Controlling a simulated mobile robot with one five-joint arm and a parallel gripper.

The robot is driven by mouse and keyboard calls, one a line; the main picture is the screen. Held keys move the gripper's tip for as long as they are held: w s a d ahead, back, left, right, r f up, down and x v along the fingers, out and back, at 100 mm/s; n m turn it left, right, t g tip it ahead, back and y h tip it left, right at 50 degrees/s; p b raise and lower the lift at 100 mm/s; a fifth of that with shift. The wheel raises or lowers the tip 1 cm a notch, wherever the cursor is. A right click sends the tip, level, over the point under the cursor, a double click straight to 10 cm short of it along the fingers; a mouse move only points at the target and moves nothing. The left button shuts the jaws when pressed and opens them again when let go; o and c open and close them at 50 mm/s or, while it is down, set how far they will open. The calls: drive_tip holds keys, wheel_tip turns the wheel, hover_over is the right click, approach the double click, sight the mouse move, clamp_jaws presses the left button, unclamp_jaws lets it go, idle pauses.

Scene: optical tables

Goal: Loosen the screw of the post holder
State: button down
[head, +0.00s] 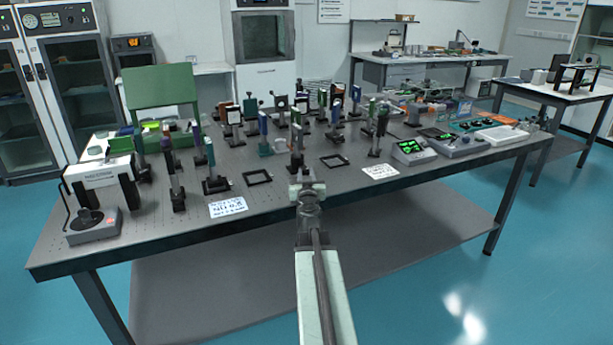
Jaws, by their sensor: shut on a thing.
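My gripper (305,178) is at the end of my arm, over the front part of the optical table (270,212). It points away from me at a post holder (297,160) that stands upright directly beyond it, with a post and a mounted optic above. My gripper is shut on the post holder's small screw. The fingertips and the screw are mostly hidden behind my wrist, so the exact grip and the screw's turn are too small to tell.
Several other post-mounted optics (208,170) crowd the table. Flat black frames (257,177) and (334,161) and white labels (228,207) lie near the front edge. A white microscope-like device (100,185) stands at left, a green-lit controller (413,151) at right. The front strip is fairly clear.

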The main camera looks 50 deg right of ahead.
drive_tip(key=shift+a, duration=0.1)
idle(0.3)
drive_tip(key=c, duration=1.2)
unclamp_jaws()
drive_tip(key=shift+w, duration=0.1)
